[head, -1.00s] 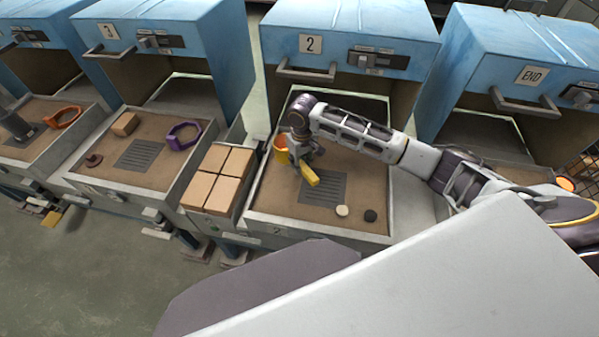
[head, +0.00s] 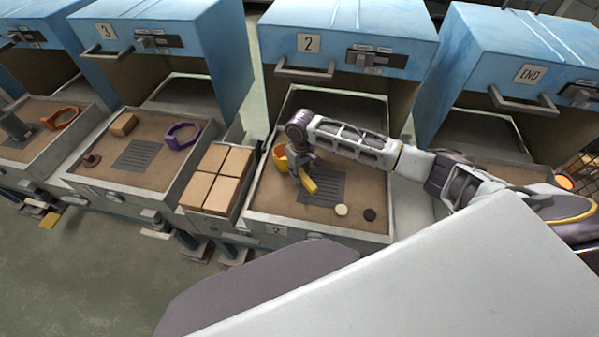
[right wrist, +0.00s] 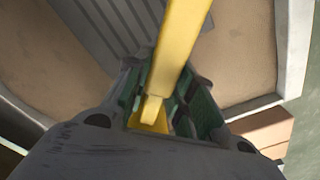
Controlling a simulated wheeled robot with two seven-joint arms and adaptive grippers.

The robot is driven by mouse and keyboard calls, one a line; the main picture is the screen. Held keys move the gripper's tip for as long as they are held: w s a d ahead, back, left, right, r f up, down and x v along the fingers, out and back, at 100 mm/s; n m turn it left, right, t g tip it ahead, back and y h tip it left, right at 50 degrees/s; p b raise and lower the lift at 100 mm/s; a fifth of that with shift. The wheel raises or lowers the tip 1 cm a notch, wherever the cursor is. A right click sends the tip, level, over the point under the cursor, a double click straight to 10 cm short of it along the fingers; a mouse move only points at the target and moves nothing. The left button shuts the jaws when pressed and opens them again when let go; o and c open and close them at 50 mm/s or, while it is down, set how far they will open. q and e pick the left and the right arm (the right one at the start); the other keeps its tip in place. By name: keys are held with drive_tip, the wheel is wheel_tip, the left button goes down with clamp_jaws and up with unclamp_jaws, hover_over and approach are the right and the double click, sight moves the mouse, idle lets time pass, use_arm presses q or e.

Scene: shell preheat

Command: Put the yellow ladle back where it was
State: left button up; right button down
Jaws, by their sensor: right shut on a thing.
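The yellow ladle (head: 309,186) is in my right gripper (head: 303,174), over the brown tray floor of bay 2 (head: 268,200). The right wrist view shows the yellow bar of the ladle (right wrist: 177,45) running between the fingers of my right gripper (right wrist: 160,112), which are shut on it. A yellow-orange cup-like piece (head: 281,157) shows just left of the gripper; I cannot tell if it belongs to the ladle. Whether the ladle touches the tray floor is unclear. My left gripper is not in view.
A dark slotted plate (head: 327,192) lies in tray 2, with a white disc (head: 341,210) and a black disc (head: 370,215). A box of tan blocks (head: 216,178) stands left. Bay 3's tray (head: 120,180) holds a purple ring-shaped thing (head: 183,136). Tray walls surround the gripper.

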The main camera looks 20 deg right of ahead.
drive_tip(key=shift+f, duration=0.1)
idle(0.3)
drive_tip(key=c, duration=1.2)
unclamp_jaws()
wheel_tip(320, 180, up, 12)
drive_tip(key=shift+d, duration=0.1)
